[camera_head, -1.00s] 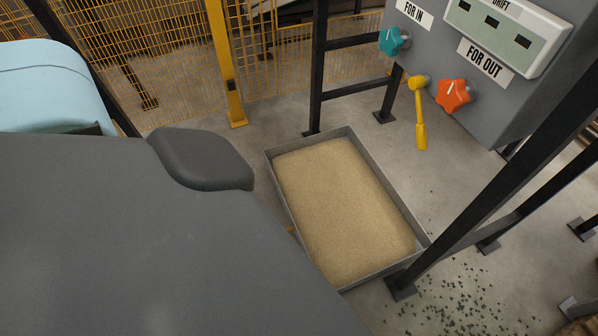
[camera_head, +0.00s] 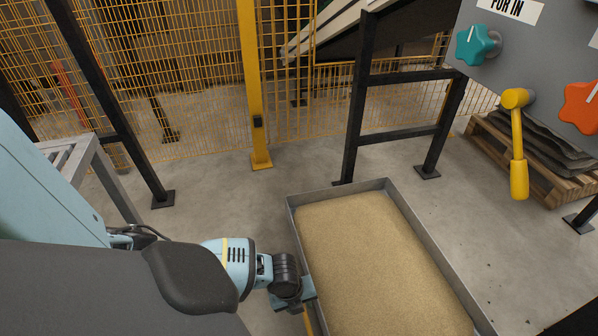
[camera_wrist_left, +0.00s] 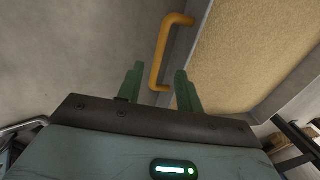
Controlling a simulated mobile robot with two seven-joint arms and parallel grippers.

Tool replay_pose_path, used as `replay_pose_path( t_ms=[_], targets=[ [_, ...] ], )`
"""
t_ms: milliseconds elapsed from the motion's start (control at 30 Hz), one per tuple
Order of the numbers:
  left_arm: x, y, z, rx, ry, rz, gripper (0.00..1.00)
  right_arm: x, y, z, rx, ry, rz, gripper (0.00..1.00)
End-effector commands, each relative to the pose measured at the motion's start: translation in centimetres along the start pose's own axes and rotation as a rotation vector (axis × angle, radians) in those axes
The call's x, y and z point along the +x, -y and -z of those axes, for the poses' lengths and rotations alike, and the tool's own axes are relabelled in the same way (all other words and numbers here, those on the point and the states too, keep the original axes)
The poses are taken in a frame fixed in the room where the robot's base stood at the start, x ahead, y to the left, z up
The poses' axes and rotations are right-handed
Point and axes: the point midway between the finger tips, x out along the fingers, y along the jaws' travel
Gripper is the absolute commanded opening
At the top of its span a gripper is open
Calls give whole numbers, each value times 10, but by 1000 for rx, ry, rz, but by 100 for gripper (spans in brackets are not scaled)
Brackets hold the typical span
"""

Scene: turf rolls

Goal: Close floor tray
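The floor tray (camera_head: 441,262) is a grey, shallow rectangular box full of tan sand, on the concrete floor at lower middle right of the head view. Its yellow handle (camera_head: 309,321) shows partly on the near left side, by my gripper. In the left wrist view the yellow handle (camera_wrist_left: 161,52) stands out from the grey tray wall (camera_wrist_left: 192,50). My left gripper (camera_head: 308,290) is beside the tray's left wall. Its two green fingers are apart in the wrist view (camera_wrist_left: 160,75), with the handle's lower end between them in the picture; contact is unclear. My right gripper is out of view.
A black frame leg (camera_head: 355,125) stands just behind the tray. A grey panel with a teal knob (camera_head: 472,45), yellow lever (camera_head: 517,145) and orange knob (camera_head: 581,106) hangs at upper right. A yellow mesh fence (camera_head: 200,75) closes the back.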

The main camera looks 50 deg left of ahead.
Motion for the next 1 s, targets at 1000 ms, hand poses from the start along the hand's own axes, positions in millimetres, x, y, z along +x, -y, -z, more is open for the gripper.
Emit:
replay_pose_path(
  t_ms=[1000],
  targets=[
    [78,0,1,0,0,0,36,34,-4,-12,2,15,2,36]
  ],
)
